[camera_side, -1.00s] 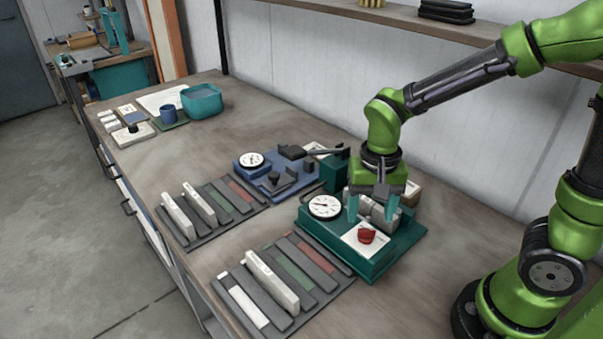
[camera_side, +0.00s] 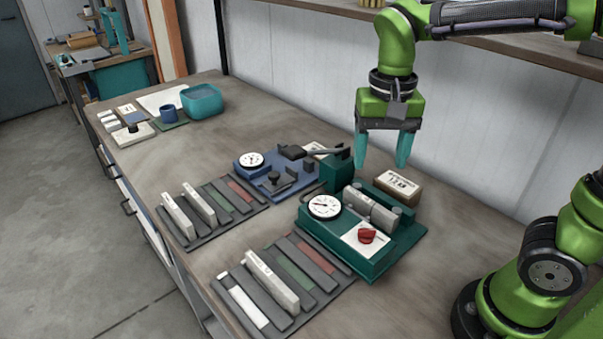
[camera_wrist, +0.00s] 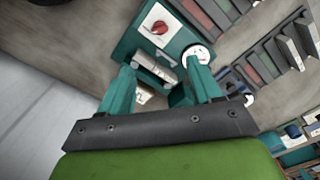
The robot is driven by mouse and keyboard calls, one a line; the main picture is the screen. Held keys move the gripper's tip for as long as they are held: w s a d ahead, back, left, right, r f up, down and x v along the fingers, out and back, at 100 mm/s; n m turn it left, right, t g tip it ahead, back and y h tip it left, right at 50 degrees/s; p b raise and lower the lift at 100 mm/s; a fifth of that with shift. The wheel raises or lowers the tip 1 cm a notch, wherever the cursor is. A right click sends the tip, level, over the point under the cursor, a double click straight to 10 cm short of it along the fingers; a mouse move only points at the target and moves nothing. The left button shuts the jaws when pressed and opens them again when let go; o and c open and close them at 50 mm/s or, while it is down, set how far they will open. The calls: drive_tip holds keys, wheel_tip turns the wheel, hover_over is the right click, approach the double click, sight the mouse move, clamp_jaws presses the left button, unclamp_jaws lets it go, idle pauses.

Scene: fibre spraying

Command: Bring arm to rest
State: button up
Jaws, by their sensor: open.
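My gripper (camera_side: 382,163) hangs above the back of the teal fixture, fingers pointing down. Its two teal fingers are apart with nothing between them.
A blue fixture (camera_side: 302,188) with a dial stands left of the teal one. A small labelled box (camera_side: 398,187) stands behind. Two dark racks (camera_side: 245,207) (camera_side: 335,285) hold several bars. A teal bin (camera_side: 201,102) is at the far end. A shelf (camera_side: 330,8) runs along the wall.

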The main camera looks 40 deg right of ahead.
drive_tip(key=s+n+t, duration=0.1)
drive_tip(key=t, duration=0.1)
drive_tip(key=s+d+n+t+y, duration=0.1)
drive_tip(key=s+t, duration=0.1)
drive_tip(key=s+d+n+t+y, duration=0.1)
drive_tip(key=s+n+t, duration=0.1)
drive_tip(key=t, duration=0.1)
drive_tip(key=shift+r, duration=0.1)
